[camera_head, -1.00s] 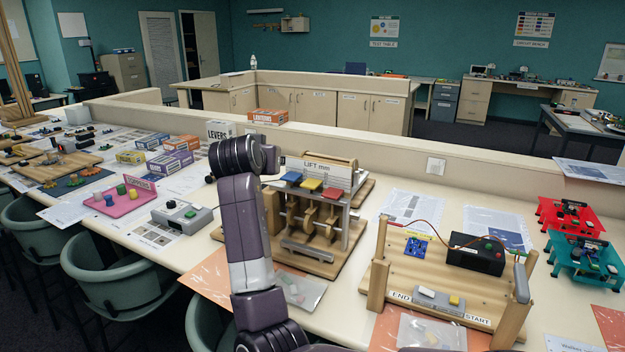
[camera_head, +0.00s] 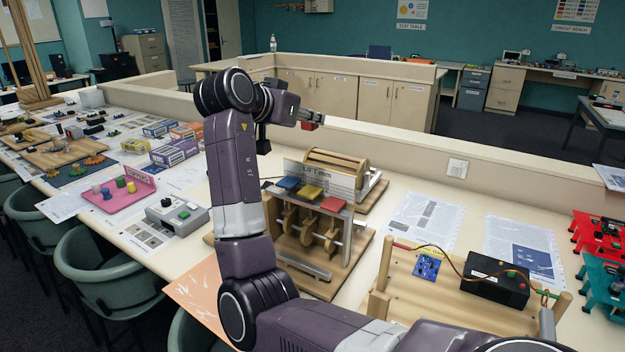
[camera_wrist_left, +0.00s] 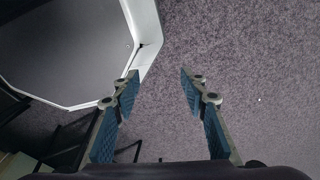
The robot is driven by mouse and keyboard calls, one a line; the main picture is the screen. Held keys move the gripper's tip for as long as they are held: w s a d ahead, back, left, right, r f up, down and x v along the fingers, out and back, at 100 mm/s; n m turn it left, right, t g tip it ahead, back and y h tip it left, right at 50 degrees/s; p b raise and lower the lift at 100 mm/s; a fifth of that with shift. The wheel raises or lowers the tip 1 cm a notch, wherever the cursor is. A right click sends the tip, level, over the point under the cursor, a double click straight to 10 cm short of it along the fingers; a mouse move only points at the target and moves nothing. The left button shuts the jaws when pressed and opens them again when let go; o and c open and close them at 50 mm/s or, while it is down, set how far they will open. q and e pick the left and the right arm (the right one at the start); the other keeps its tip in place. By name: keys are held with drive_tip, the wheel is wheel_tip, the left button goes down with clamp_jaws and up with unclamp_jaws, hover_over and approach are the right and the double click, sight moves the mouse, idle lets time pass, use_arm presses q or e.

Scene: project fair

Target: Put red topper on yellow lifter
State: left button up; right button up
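The lifter machine, marked "LIFT mm" on its clear panel, stands on a wooden base (camera_head: 322,285) at the centre of the table. Its yellow lifter (camera_head: 310,192) has a bare top and sits between the blue lifter (camera_head: 288,183) and the red lifter (camera_head: 333,204). My right gripper (camera_head: 313,118) is above and behind the machine, pointing right. A small red piece, apparently the red topper (camera_head: 309,126), is at its fingertips and looks held, clear of the lifters. My left gripper (camera_wrist_left: 160,85) is open and empty over carpet in the left wrist view.
A pink tray (camera_head: 104,206) with several coloured toppers lies at left, beside a grey button box (camera_head: 172,222). A wooden circuit board with a black box (camera_head: 497,282) stands at right. A low partition (camera_head: 400,147) runs behind the table.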

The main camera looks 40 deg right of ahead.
wheel_tip(320, 180, down, 12)
drive_tip(key=shift+d+r+p, duration=0.1)
drive_tip(key=shift+p, duration=1.05)
drive_tip(key=shift+f, duration=0.5)
wheel_tip(320, 180, down, 3)
drive_tip(key=shift+f+p, duration=0.2)
drive_tip(key=shift+p, duration=0.25)
use_arm(q)
drive_tip(key=r, duration=0.3)
drive_tip(key=shift+s+a+r, duration=0.25)
drive_tip(key=shift+a+r, duration=0.05)
use_arm(e)
drive_tip(key=o, duration=0.9)
use_arm(q)
drive_tip(key=shift+a, duration=0.1)
